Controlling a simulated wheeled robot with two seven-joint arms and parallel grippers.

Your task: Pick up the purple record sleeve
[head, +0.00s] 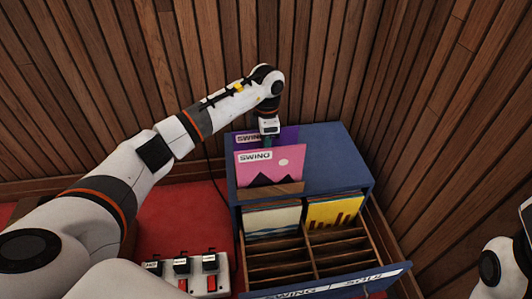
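The purple record sleeve (289,136) stands upright on top of the blue cabinet (330,150), with a white "SWING" label at its upper left. A pink "SWING" sleeve (254,170) with a pale disc and dark peaks stands in front and hides most of it. My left gripper (268,141) points down at the purple sleeve's top edge. Its fingertips are small and partly hidden by the pink sleeve, so I cannot tell whether they are apart or hold the sleeve. Part of my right arm shows at the right edge; its gripper is out of view.
A wooden holder edge (270,190) runs in front of the pink sleeve. The open drawer (329,283) below has a cream sleeve (272,221), a yellow sleeve (334,211) and empty slots. A white switch box (209,284) sits on the red floor. Wood-panelled walls stand close behind.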

